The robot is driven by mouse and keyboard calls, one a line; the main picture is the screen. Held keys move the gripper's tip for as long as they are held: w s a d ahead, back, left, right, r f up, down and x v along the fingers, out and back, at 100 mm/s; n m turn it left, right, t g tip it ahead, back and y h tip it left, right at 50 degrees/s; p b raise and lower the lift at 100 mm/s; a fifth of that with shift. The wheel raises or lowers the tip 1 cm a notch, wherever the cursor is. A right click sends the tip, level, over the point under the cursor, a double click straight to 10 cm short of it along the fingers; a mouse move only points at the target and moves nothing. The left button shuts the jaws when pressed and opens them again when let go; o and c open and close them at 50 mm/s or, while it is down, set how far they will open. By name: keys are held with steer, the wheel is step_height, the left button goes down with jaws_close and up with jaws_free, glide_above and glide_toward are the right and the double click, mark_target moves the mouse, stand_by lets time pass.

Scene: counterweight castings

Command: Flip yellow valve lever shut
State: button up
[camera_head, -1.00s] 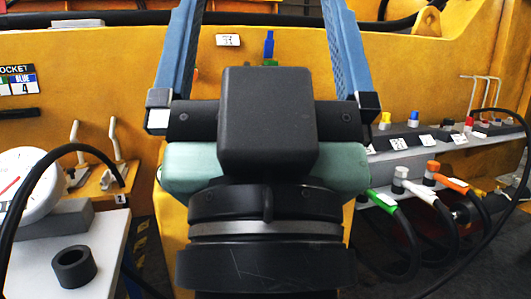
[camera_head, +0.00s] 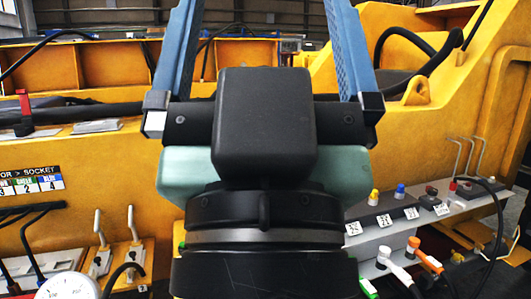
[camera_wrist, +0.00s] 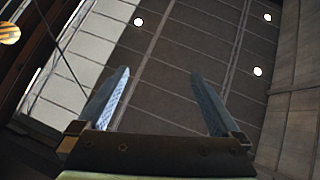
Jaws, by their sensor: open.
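My gripper (camera_head: 262,50) fills the middle of the head view, its two blue fingers spread wide with nothing between them. It points up and away, in front of the yellow casting (camera_head: 110,160). In the wrist view the open fingers (camera_wrist: 160,72) show only ceiling panels and lamps behind them. I cannot make out a yellow valve lever in either view. A small yellow cap (camera_head: 374,196) stands on the grey rack at the right, but I cannot tell it as a lever. My gripper and wrist hide the centre of the casting's face.
A red-handled lever (camera_head: 23,105) stands on the casting at far left. Toggle clamps (camera_head: 130,235) and a round gauge (camera_head: 70,288) are at lower left. The grey rack (camera_head: 425,212) at right holds coloured caps, with green, white and orange hose plugs (camera_head: 425,255) below.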

step_height(320, 180, up, 3)
steer(key=shift+f+p, duration=0.1)
steer(key=shift+p, duration=0.6)
